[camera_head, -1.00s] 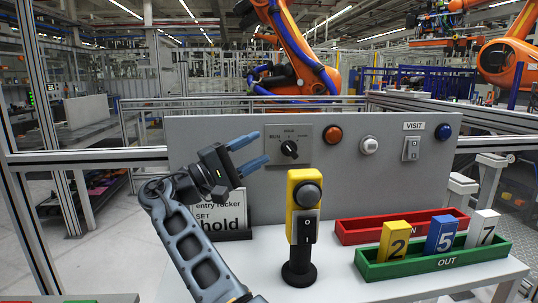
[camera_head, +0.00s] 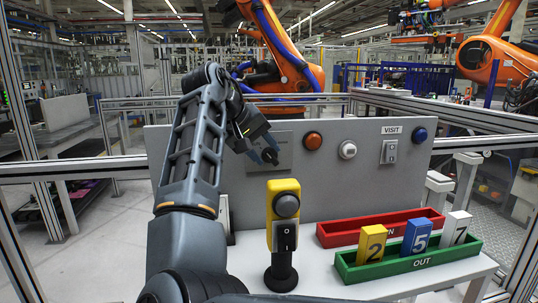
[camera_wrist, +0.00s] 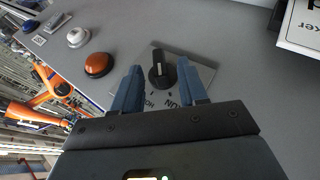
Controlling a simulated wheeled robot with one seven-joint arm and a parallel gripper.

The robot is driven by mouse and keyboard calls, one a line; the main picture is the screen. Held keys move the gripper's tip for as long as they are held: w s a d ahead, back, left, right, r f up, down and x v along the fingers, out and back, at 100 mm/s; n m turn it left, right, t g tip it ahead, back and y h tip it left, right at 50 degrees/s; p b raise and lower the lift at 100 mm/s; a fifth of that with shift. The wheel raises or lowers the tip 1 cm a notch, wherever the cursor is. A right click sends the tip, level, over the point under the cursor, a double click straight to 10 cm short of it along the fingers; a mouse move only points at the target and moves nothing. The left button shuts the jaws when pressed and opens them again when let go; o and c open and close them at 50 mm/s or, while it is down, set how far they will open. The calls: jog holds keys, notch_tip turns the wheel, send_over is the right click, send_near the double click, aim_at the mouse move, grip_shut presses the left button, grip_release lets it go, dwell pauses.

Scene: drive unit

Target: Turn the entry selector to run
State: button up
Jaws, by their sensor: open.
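The entry selector is a black rotary knob (camera_wrist: 161,72) on a grey square plate (camera_wrist: 203,75) fixed to the grey panel. In the wrist view the knob lies just beyond and between the two blue fingertips of my gripper (camera_wrist: 158,80), which are apart. I cannot tell whether either finger touches it. Plate lettering is partly hidden by the fingers; part of it looks like "RUN". In the head view my gripper (camera_head: 265,157) is at the plate, and my arm and fingers cover much of it; the dark knob (camera_head: 270,155) shows between the fingers.
An orange button (camera_head: 313,141), a white button (camera_head: 348,149), a VISIT rocker (camera_head: 389,152) and a blue button (camera_head: 420,135) sit right on the panel. A yellow switch post (camera_head: 283,227) stands in front. Red (camera_head: 334,238) and green (camera_head: 350,270) trays lie right. A sign (camera_wrist: 300,22) is beside my gripper.

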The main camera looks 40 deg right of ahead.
aim_at(271, 157)
jog(key=shift+x, duration=1.4)
jog(key=shift+c, duration=0.3)
grip_shut()
